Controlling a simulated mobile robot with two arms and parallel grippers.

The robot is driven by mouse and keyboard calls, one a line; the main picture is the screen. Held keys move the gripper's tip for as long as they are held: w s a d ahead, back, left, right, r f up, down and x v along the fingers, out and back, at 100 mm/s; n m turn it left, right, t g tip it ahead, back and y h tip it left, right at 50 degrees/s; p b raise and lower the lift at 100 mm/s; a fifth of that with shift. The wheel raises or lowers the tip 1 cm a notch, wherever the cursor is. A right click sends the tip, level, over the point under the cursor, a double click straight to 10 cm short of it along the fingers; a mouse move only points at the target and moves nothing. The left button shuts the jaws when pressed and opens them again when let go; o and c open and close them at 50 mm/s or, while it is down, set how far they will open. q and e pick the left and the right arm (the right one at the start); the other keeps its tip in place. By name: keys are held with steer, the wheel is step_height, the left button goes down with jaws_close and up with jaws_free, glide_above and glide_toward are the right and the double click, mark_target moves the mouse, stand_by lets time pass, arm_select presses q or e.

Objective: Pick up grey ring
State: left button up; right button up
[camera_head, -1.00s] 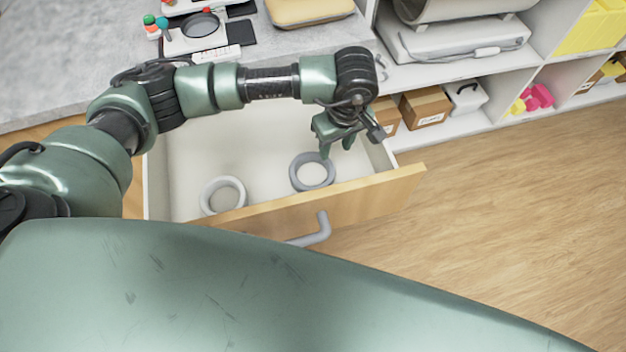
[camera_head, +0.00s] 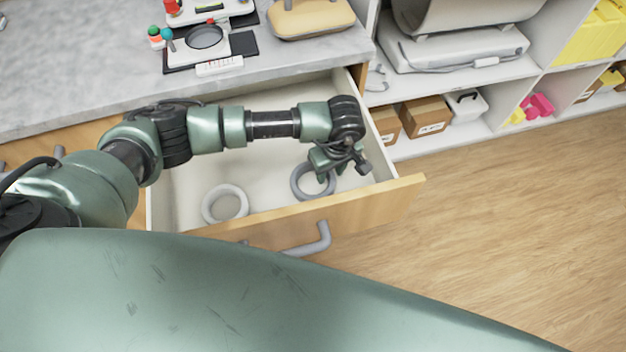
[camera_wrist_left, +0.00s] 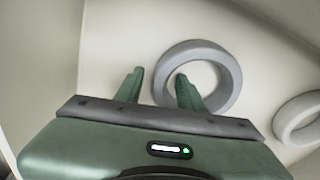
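The grey ring (camera_head: 297,184) lies on the floor of the open drawer (camera_head: 290,225), toward its right side. In the left wrist view the grey ring (camera_wrist_left: 227,72) shows nearly whole. My left gripper (camera_head: 327,176) is down inside the drawer at the ring's right part and hides some of it. In the left wrist view my left gripper (camera_wrist_left: 160,82) is open. One finger overlaps the ring's hole and the other is outside the rim, with the ring's near-left wall between them. I cannot tell whether they touch it. My right gripper is not in view.
A white ring (camera_head: 207,206) lies to the left in the same drawer. The drawer's wooden front and side walls surround the arm. A grey countertop (camera_head: 100,75) with a small device (camera_head: 205,45) is above. Shelves with boxes (camera_head: 425,115) stand at right.

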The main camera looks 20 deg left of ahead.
arm_select(q)
jaws_close()
steer(key=shift+r, duration=0.1)
